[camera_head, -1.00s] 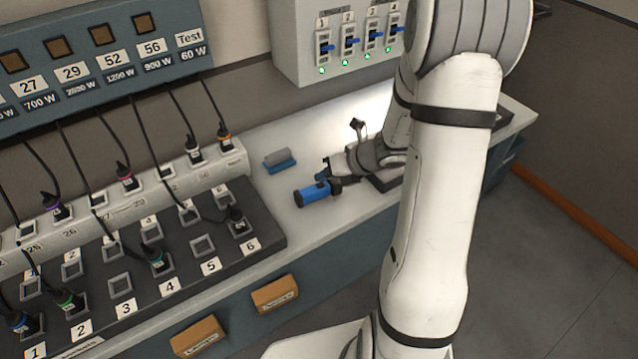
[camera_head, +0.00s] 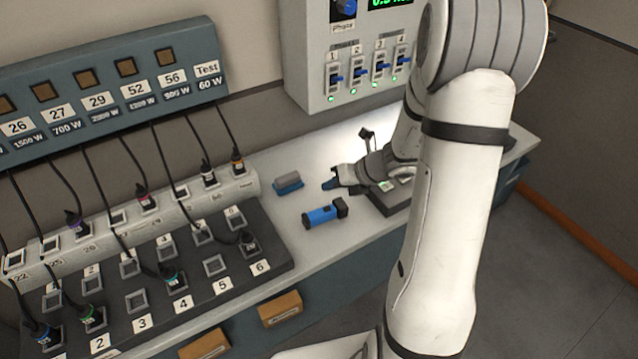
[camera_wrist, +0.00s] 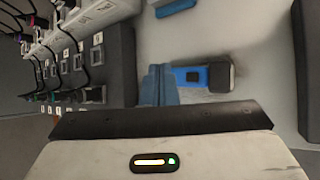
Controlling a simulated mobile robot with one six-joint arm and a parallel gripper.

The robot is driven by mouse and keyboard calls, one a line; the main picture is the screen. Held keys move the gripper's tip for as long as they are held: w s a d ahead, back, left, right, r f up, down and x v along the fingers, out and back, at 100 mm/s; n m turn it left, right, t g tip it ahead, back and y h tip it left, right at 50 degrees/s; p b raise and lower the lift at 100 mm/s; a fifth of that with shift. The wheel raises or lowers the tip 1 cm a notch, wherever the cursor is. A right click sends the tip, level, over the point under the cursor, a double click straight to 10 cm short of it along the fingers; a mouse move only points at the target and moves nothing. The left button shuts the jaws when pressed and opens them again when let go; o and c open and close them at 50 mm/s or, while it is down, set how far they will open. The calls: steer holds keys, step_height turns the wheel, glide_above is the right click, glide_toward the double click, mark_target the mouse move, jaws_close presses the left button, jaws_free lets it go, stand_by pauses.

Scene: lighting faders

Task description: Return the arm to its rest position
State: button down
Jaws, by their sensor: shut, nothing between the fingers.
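My gripper (camera_head: 331,183) is shut and empty. It hangs over the bench top (camera_head: 295,227), up and slightly right of a blue flashlight-like object with a dark end (camera_head: 321,216). In the wrist view the shut fingers (camera_wrist: 158,86) show at the middle, and the blue object (camera_wrist: 190,76) lies just beyond and to their right, with no grip on it. My white arm reaches across the right of the head view and hides part of the bench and of the fader panel's right side.
A blue-grey block (camera_head: 287,183) lies behind the blue object. A dark flat box (camera_head: 396,200) is under my wrist. The fader panel (camera_head: 310,62) is on the wall. A numbered socket board (camera_head: 202,262) with several plugged cables fills the left. Drawers (camera_head: 281,309) are below.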

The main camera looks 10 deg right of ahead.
steer(key=s+a+r+n+g+h, duration=0.4)
steer(key=s+r+n, duration=1)
steer(key=n, duration=1)
steer(key=s+d+r+n+t+h, duration=0.1)
steer(key=s+d+r+n+h, duration=0.1)
steer(key=s+n, duration=0.4)
steer(key=r+n+h, duration=0.1)
steer(key=n, duration=0.3)
steer(key=shift+s+d+t, duration=0.35)
steer(key=shift+s+t, duration=0.05)
